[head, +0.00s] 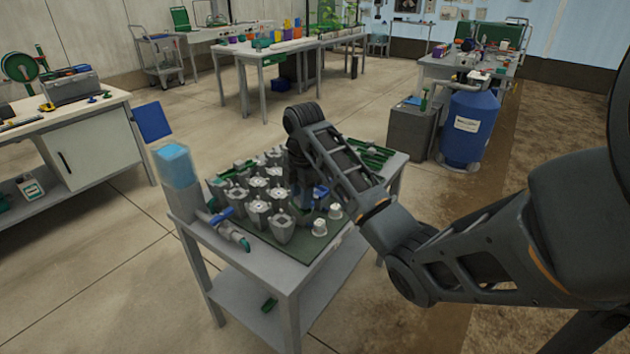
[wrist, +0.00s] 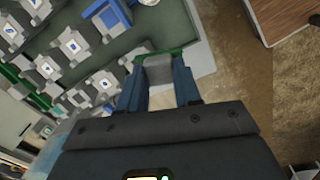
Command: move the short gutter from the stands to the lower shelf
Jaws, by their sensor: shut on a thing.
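My gripper (wrist: 160,75) is shut on a grey piece with a green edge (wrist: 162,53), seen between its two blue fingers in the wrist view. This looks like part of the short gutter, but most of its length is hidden. In the head view my arm covers the gripper, which is over the table top. Several grey stands (head: 258,213) with pale tops are packed on a green mat; they also show in the wrist view (wrist: 72,47). The grey lower shelf (head: 238,297) is under the table top.
A pale blue-topped container (head: 175,166) and a blue-handled valve (head: 222,216) stand at the table's left edge. Green strips (head: 374,153) lie at its back right. A blue tank (head: 469,126) is beyond, at right.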

